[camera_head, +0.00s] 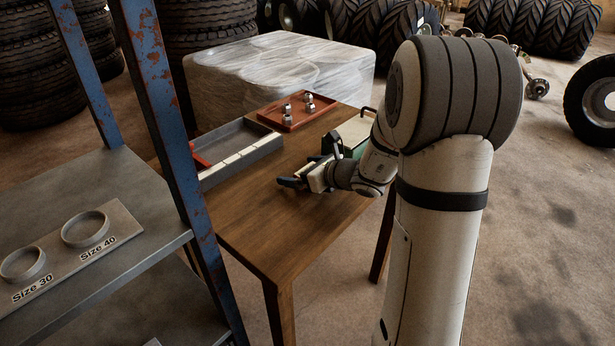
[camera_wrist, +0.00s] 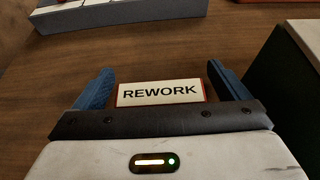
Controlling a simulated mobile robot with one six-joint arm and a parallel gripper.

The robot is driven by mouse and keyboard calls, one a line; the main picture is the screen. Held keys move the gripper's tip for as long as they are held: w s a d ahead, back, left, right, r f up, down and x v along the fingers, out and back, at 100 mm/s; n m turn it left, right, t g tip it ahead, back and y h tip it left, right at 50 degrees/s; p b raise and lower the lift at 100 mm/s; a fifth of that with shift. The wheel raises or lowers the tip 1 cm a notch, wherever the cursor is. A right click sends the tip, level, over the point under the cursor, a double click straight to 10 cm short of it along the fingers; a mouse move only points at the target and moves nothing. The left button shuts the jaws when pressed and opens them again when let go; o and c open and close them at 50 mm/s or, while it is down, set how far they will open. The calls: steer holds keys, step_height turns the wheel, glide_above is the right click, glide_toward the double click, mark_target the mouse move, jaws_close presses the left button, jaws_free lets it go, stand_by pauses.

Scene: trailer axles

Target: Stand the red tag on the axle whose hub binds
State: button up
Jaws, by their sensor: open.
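A tag with a white face reading REWORK and a red edge (camera_wrist: 160,93) lies between the fingers of my gripper (camera_wrist: 160,78) in the wrist view, over the wooden table. The blue fingers are open, with a gap on each side of the tag; I cannot tell its height from the table. In the head view my gripper (camera_head: 303,181) is low over the table top (camera_head: 265,215), and the tag there is hidden. A metal axle part with a hub (camera_head: 537,88) lies on the floor at the far right; which hub binds cannot be seen.
A grey tray (camera_head: 255,152) with white strips and a red piece (camera_head: 200,162) sits on the table's left side. A red tray (camera_head: 270,114) holds several metal nuts. A blue-posted shelf (camera_head: 165,110) stands at left. A wrapped pallet (camera_head: 280,75) is behind.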

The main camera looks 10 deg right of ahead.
steer(key=shift+c, duration=0.5)
steer(key=c, duration=1.1)
